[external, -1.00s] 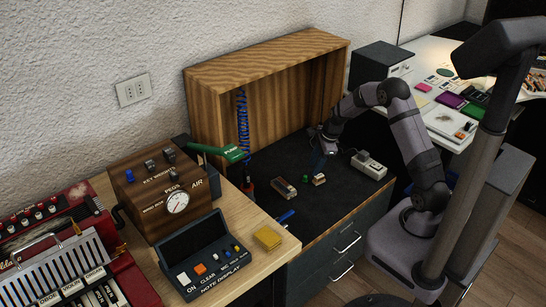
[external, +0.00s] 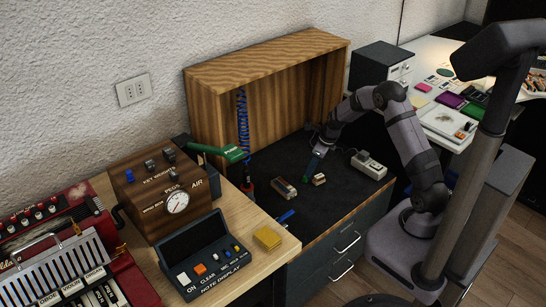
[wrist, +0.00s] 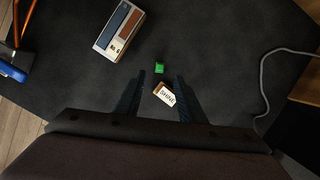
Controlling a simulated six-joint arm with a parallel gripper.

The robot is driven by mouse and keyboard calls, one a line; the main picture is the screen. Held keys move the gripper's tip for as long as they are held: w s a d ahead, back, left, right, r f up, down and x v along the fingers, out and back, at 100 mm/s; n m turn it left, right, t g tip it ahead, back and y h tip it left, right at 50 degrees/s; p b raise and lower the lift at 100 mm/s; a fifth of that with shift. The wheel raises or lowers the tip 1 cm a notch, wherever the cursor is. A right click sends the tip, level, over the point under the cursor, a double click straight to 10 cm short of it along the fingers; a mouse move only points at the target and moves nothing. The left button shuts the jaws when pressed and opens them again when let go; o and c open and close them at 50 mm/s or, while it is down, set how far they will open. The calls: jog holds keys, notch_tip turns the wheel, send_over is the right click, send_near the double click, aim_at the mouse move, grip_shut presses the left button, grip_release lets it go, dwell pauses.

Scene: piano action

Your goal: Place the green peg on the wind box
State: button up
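The green peg (wrist: 160,67) is a small bright green block on the dark bench mat in the wrist view, just beyond my fingertips. I cannot tell whether the fingers touch the mat.
A small labelled block (wrist: 164,93) lies close to the peg, between my fingers in the wrist view. A striped device (wrist: 118,28) lies at upper left. A power strip (external: 369,165) and cable are to the right. An open wooden cabinet (external: 270,80) stands behind.

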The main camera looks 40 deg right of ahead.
aim_at(305, 179)
jog(key=shift+w+b+x, duration=0.15)
jog(key=shift+b+x, duration=0.1)
jog(key=shift+x, duration=1.05)
jog(key=shift+w+b+x, duration=0.15)
jog(key=shift+b+x, duration=0.05)
jog(key=shift+x, duration=1.05)
jog(key=shift+a+r, duration=0.1)
jog(key=shift+a, duration=0.05)
grip_shut()
